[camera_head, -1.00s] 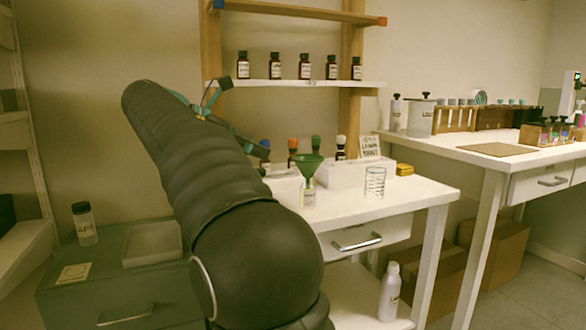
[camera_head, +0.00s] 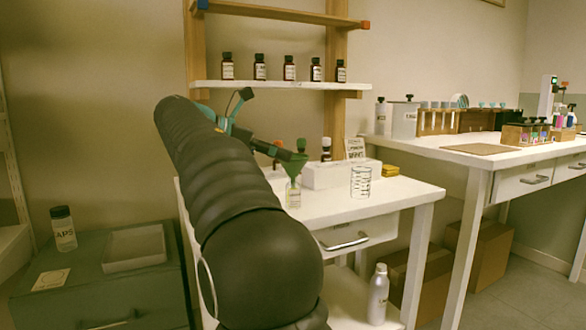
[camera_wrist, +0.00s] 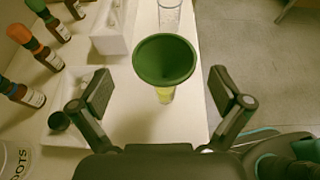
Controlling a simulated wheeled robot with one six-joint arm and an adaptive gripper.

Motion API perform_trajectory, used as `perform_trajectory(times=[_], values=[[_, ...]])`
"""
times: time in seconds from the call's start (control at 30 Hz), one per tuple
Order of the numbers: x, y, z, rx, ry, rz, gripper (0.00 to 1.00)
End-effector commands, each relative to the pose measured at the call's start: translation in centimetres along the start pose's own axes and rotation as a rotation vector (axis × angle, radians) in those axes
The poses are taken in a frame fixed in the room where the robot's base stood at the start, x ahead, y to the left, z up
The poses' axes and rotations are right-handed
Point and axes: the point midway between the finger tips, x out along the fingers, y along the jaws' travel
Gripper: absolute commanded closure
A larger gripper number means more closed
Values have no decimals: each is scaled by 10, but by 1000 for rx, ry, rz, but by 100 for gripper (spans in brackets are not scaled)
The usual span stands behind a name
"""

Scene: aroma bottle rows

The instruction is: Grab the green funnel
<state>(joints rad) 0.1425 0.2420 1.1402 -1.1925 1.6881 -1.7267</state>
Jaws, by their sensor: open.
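The green funnel (camera_wrist: 165,59) sits mouth up in a small clear bottle with a yellowish tint (camera_wrist: 165,96) on the white table. In the head view the funnel (camera_head: 292,163) shows at the table's front left, above its bottle (camera_head: 293,195). My gripper (camera_wrist: 161,88) is open in the wrist view, with one finger on each side of the funnel and bottle and clear gaps to both. In the head view my arm hides part of the gripper, and its visible part is close to the funnel.
A glass beaker (camera_head: 360,182) stands right of the funnel. Several capped brown bottles (camera_wrist: 47,53) are at the left in the wrist view. A white shelf (camera_head: 285,85) with small bottles is above. Open floor lies right.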

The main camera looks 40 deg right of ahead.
Motion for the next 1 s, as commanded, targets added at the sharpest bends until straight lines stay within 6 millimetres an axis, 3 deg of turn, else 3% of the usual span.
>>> perform_trajectory(times=[0.3,0.57,0.77,1.0], values=[[42,-5,-2,1,1,-3,0],[45,-5,0,0,1,-1,0],[45,-5,0,0,1,-1,50],[45,-5,0,0,1,-1,51]])
